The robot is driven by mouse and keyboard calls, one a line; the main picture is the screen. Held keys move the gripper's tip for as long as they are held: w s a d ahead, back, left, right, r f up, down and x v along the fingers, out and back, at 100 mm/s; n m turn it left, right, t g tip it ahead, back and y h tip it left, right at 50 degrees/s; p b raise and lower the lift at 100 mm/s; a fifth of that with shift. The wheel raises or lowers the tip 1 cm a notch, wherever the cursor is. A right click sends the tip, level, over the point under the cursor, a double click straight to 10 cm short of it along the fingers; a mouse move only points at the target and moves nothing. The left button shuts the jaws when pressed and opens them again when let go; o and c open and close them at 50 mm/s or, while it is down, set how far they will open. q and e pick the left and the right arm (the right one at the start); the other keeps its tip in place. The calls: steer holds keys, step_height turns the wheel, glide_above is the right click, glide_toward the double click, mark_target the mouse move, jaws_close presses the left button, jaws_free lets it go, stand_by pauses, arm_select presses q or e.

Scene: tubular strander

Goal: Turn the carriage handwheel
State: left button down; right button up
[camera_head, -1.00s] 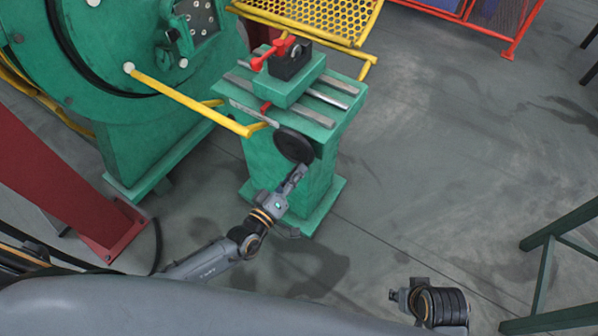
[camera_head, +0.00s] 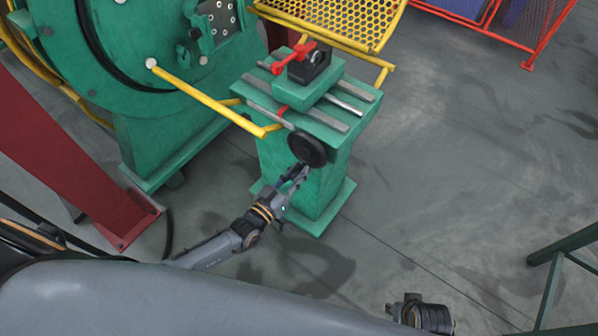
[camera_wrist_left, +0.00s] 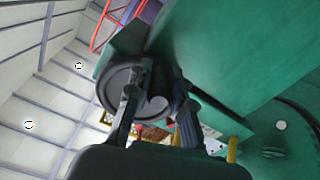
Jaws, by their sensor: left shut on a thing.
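The carriage handwheel (camera_head: 307,149) is a dark round wheel on the front of the green carriage stand (camera_head: 318,178). My left gripper (camera_head: 297,174) reaches up to the lower edge of the wheel from the front. In the left wrist view the handwheel (camera_wrist_left: 113,92) is behind and left of the left gripper (camera_wrist_left: 160,92). A short round grip (camera_wrist_left: 157,104) on the wheel shows between the two fingers, and they are shut on it. The fingers partly hide the wheel. A part of my right arm shows at the bottom right of the head view, without clear fingers.
A yellow bar (camera_head: 205,98) slants from the large green machine (camera_head: 125,75) to just left of the handwheel. A red clamp lever (camera_head: 294,57) sits on top of the carriage. A green frame (camera_head: 556,285) stands at right. The grey floor between is clear.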

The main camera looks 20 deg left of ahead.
arm_select(q)
steer(key=shift+w+a+r, duration=0.1)
steer(key=shift+r, duration=0.05)
steer(key=c, duration=1.2)
jaws_free()
steer(key=shift+s, duration=0.3)
steer(key=v, duration=1.1)
steer(key=shift+s+a, duration=0.15)
steer(key=shift+s, duration=0.1)
